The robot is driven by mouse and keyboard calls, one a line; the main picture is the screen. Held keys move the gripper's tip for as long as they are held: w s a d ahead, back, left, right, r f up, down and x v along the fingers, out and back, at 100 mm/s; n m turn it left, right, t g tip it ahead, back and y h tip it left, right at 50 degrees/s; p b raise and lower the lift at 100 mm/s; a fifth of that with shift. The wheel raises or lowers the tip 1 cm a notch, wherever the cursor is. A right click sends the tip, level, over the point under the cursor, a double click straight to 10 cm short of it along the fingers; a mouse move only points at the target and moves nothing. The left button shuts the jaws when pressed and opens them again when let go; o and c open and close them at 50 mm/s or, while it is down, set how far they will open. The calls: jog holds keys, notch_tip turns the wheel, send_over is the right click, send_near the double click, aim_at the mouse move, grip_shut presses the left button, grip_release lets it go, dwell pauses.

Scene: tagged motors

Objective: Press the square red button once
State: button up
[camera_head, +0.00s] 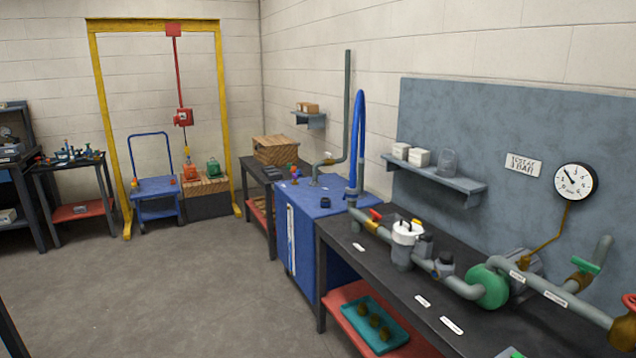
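I cannot make out a square red button in the head view. A red boxy unit (183,117) hangs on a red rod from the yellow frame at the back, with a hook below it; I cannot tell whether it carries a button. A small red handle (376,215) sits on the pipework at the left end of the dark bench. My gripper is not in view.
A dark workbench (385,278) with pipes, a green pump (489,287) and a pressure gauge (575,181) runs along the right wall. A blue cabinet (300,250) adjoins it. A blue trolley (157,190) stands at the back. The grey floor (170,290) is clear.

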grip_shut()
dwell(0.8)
